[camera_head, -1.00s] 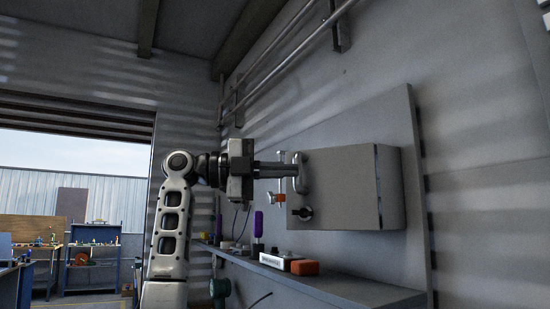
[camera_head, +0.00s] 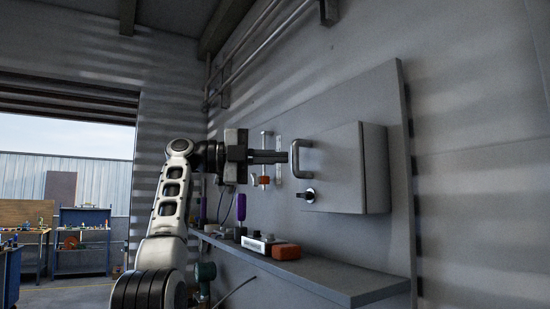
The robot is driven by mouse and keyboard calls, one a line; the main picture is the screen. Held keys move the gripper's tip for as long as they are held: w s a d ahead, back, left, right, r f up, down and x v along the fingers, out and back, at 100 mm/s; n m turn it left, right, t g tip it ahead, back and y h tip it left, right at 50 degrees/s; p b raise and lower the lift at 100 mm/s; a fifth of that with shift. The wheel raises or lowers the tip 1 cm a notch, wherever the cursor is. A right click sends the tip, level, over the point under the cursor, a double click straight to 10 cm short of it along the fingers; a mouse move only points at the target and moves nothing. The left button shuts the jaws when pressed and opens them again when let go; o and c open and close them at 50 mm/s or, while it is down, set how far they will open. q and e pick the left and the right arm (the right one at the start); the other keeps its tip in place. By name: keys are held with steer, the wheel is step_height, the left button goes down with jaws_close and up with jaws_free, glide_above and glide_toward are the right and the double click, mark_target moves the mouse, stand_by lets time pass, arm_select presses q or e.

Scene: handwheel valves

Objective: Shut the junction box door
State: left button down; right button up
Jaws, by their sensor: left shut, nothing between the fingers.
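The grey junction box (camera_head: 375,168) is mounted on a flat panel on the wall. Its door (camera_head: 335,168) faces left toward my arm and looks flush or nearly flush with the box body; I cannot tell whether a small gap remains. The door has a bar handle (camera_head: 300,157) and a dark round latch knob (camera_head: 307,195) below it. My left gripper (camera_head: 284,157) is shut and empty, pointing right, with its fingertips right beside the handle; I cannot tell whether they touch it. My right gripper is not in view.
A shelf (camera_head: 335,281) runs below the box, holding an orange block (camera_head: 286,252), a white-and-grey device (camera_head: 263,244) and a purple item (camera_head: 241,206). Behind my gripper is a clear fixture with an orange part (camera_head: 264,180). Workbenches (camera_head: 82,240) stand far left.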

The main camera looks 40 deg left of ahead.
arm_select(q)
steer(key=v, duration=1.5)
steer(key=shift+s+a+f, duration=0.1)
steer(key=shift+a, duration=0.05)
